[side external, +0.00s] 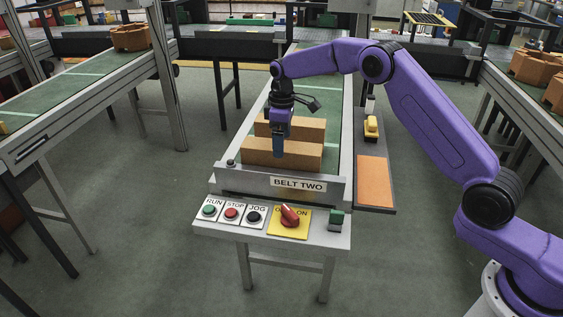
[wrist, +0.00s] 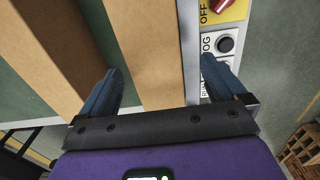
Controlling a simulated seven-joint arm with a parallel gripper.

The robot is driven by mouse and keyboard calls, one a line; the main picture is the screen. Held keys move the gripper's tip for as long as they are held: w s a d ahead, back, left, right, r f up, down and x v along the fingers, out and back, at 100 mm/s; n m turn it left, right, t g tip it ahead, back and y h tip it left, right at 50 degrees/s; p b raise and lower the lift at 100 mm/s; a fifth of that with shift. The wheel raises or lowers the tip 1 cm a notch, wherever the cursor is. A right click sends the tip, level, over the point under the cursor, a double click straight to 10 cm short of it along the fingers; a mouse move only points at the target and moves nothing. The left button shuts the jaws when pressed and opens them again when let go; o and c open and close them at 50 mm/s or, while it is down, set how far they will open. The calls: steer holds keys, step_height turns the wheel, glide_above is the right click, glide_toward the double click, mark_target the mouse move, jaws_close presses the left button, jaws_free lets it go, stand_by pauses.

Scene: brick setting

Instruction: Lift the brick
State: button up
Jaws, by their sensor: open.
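Two long tan bricks lie side by side on the green belt. The front brick (side external: 300,155) is nearer the BELT TWO plate; the back brick (side external: 305,129) lies behind it with a narrow gap between. In the wrist view the front brick (wrist: 152,45) is in the middle and the back brick (wrist: 45,50) at left. My gripper (side external: 278,152) is open and points down at the front brick. In the wrist view one finger of my gripper (wrist: 163,80) is by the gap, the other on the button-panel side. I cannot tell whether either finger touches the brick.
The metal end plate (side external: 265,184) stands close in front of the front brick. A control panel (side external: 340,236) with buttons and a red switch (side external: 290,216) lies before it. The belt behind the bricks is clear. An orange pad (side external: 373,182) lies at right.

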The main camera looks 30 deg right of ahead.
mark_target(282, 161)
steer(key=f, duration=0.5)
steer(key=shift+w+d, duration=0.1)
steer(key=shift+w, duration=0.2)
jaws_close()
steer(key=shift+w+r, duration=0.1)
